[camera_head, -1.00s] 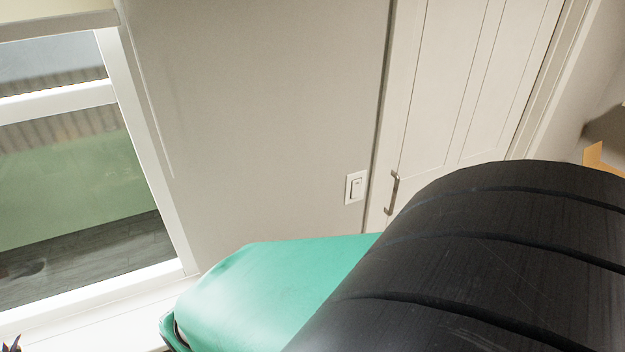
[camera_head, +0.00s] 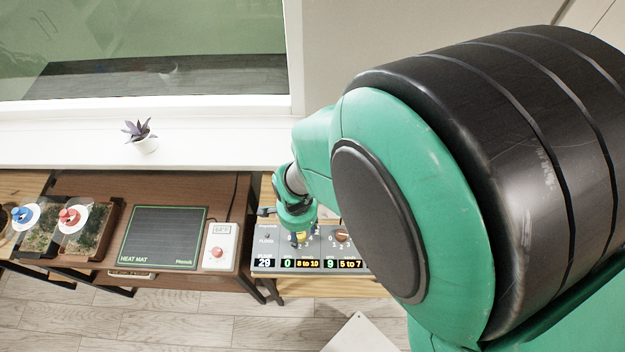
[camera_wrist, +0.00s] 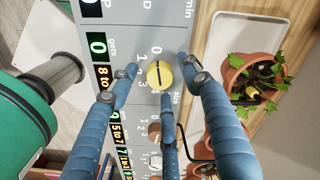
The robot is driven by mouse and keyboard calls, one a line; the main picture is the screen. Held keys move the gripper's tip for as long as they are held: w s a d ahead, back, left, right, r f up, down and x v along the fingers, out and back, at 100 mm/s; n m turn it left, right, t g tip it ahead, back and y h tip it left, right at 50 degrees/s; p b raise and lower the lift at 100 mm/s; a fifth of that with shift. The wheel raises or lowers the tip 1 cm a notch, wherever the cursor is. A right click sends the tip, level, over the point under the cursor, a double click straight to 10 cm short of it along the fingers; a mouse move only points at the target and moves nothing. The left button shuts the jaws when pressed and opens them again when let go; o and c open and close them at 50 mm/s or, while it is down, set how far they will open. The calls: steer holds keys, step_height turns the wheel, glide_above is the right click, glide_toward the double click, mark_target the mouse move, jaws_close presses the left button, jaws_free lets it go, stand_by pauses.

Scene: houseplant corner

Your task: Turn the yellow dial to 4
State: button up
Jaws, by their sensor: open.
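The yellow dial (camera_wrist: 159,75) sits on a grey control panel (camera_wrist: 140,12); a dark line crosses its face. Several scale digits from 0 upward show around it, some hidden by fingers. The green display (camera_wrist: 97,45) beside it reads 0, with "8 to 10" next to that. My gripper (camera_wrist: 160,76) is open, its blue fingers spread around the dial; I cannot tell whether they touch it. In the head view my gripper (camera_head: 297,222) is over the panel (camera_head: 283,251), and the yellow dial (camera_head: 300,239) shows just below it.
An orange-brown dial (camera_head: 342,236) is close beside, with a display of 9. A heat mat (camera_head: 163,237) and a white controller with a red knob (camera_head: 219,248) lie left. A potted plant (camera_wrist: 252,77) stands near the panel in the wrist view. My arm hides the right side.

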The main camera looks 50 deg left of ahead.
steer(key=shift+f, duration=0.15)
steer(key=c, duration=1.2)
steer(key=shift+o, duration=0.2)
